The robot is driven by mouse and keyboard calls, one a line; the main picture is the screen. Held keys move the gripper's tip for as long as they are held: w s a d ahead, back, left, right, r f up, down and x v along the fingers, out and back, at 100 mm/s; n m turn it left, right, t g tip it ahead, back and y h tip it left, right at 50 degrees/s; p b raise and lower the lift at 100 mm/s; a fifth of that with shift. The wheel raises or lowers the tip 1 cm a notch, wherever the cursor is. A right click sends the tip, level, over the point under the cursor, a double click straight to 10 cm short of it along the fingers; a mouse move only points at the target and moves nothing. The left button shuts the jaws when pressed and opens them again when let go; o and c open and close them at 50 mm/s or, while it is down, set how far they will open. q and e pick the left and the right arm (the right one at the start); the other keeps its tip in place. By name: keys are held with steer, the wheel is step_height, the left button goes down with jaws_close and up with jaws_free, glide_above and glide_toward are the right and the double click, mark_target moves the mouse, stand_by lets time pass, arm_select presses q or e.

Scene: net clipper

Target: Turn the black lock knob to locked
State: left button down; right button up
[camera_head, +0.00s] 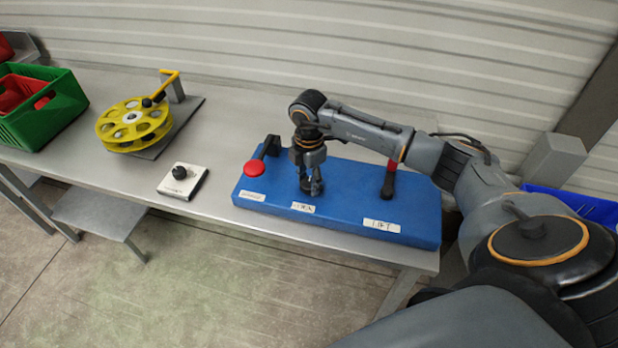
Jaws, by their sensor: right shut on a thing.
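A blue control box (345,182) lies on the grey metal table. My right gripper (312,184) points down over the middle of the box and is shut on the black lock knob (314,191). The fingers hide most of the knob, so I cannot tell which way it is turned. A white label (303,208) sits in front of the knob, but its writing is too small to read surely. My left gripper is not in view.
The box also carries a red-topped lever (255,168) at left and a red-and-black handle (389,180) at right. Left of it are a white block with a black knob (179,172), a yellow reel (133,125) and a green crate (42,115). A blue bin (575,203) stands at right.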

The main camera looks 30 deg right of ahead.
mark_target(308, 182)
steer(key=shift+m, duration=0.6)
steer(key=o, duration=1.1)
steer(key=shift+o, duration=0.2)
step_height(308, 182, up, 12)
steer(key=shift+a, duration=0.1)
